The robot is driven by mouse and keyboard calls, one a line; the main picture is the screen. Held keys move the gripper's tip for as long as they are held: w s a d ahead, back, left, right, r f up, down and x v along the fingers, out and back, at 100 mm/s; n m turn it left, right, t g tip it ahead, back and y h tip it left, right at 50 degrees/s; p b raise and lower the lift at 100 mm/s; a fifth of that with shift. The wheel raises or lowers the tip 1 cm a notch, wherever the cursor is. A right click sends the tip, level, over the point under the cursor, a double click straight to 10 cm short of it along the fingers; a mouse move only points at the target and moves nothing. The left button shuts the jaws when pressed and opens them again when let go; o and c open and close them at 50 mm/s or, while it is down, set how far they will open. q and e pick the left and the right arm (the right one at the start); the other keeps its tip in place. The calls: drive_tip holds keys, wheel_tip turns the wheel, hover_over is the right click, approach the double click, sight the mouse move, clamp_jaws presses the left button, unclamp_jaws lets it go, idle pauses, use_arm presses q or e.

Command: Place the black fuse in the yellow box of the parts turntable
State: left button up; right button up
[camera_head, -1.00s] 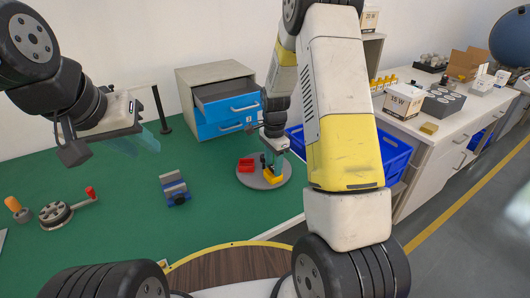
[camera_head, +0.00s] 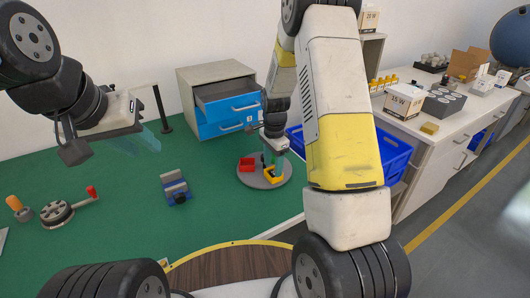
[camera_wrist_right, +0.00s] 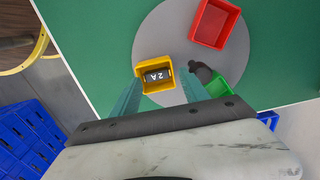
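The black fuse (camera_wrist_right: 158,75), marked "2 A", lies inside the yellow box (camera_wrist_right: 141,72) in the right wrist view. The yellow box sits near the edge of the grey round turntable (camera_wrist_right: 160,35); the turntable also shows in the head view (camera_head: 250,180). My right gripper (camera_wrist_right: 159,84) is open, its teal fingers spread on either side of the fuse and apart from it. In the head view my right gripper (camera_head: 273,158) is over the turntable and partly hides the boxes. My left gripper (camera_head: 140,142) hangs above the bench at left; its finger gap is unclear.
A red box (camera_wrist_right: 214,22) and a green box (camera_wrist_right: 216,86) share the turntable, with a dark knob (camera_wrist_right: 201,72) between. A blue-grey fixture (camera_head: 175,188) stands on the green bench. A drawer cabinet (camera_head: 218,98) is behind; blue crates (camera_head: 395,155) stand right.

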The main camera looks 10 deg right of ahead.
drive_tip(key=shift+s+d+f, duration=0.1)
drive_tip(key=shift+s+f, duration=0.35)
drive_tip(key=shift+s, duration=0.05)
wheel_tip(320, 180, up, 13)
drive_tip(key=s+r+n+t+y, duration=0.25)
drive_tip(key=s+r+n, duration=0.35)
drive_tip(key=s+r, duration=0.55)
drive_tip(key=s+a+r+n+t, duration=0.2)
drive_tip(key=s+r+n, duration=0.3)
drive_tip(key=s+n, duration=0.3)
drive_tip(key=s+t, duration=0.1)
drive_tip(key=s, duration=0.3)
drive_tip(key=shift+s+a+r+n, duration=0.15)
drive_tip(key=shift+r+n, duration=0.1)
drive_tip(key=shift+n, duration=0.05)
drive_tip(key=shift+t, duration=0.25)
